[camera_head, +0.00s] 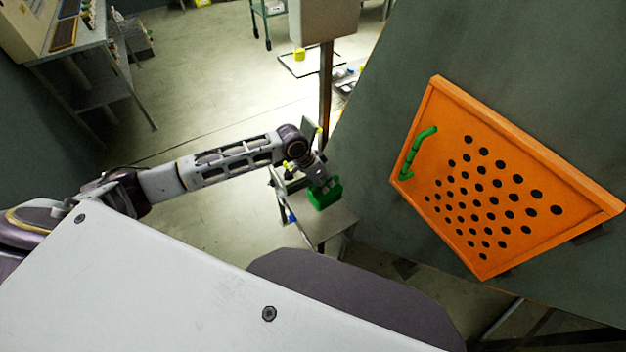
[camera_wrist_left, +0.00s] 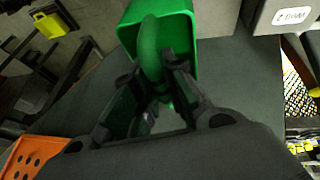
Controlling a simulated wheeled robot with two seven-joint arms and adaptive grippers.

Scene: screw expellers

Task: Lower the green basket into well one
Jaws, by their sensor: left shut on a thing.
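The green basket (camera_head: 324,195) hangs at the end of my left arm in the head view, over a small grey table. My left gripper (camera_head: 318,180) is shut on the basket. In the left wrist view the fingers of my left gripper (camera_wrist_left: 158,95) close around the curved green handle of the basket (camera_wrist_left: 185,28), and the basket's open box shows beyond them. The fingers hide part of the handle. I cannot pick out well one in either view. My right gripper is not in view.
A large orange perforated panel (camera_head: 500,190) with a green handle (camera_head: 416,152) stands on the dark machine at the right. A brown post (camera_head: 326,95) rises behind the basket. A workbench (camera_head: 70,50) is at the far left. Open floor (camera_head: 190,90) lies behind my left arm.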

